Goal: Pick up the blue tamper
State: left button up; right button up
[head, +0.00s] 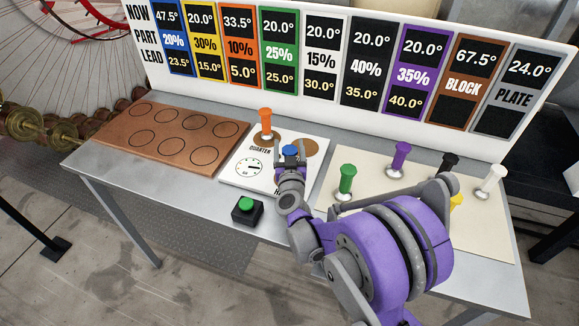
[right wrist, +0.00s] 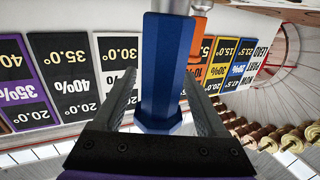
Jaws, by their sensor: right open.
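The blue tamper (head: 290,151) shows only its top in the head view, over the white board (head: 236,176) with a dial and the word QUARTER. My right gripper (head: 291,161) hides the rest of it there. In the right wrist view the blue tamper (right wrist: 166,65) is a faceted blue handle with a grey metal end. It stands between the two open fingers of my right gripper (right wrist: 160,85). A gap shows beside the right finger; contact at the left finger is unclear. My left gripper is not in view.
An orange tamper (head: 265,121) stands close behind the blue one. Green (head: 345,180), purple (head: 398,156), black, white and partly hidden yellow tampers stand on a cream mat (head: 495,237) at right. A brown circle-marked board (head: 170,150) lies left. A green button box (head: 247,211) sits in front.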

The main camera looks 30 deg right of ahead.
jog(key=shift+s, duration=0.1)
jog(key=shift+c, duration=0.9)
grip_shut()
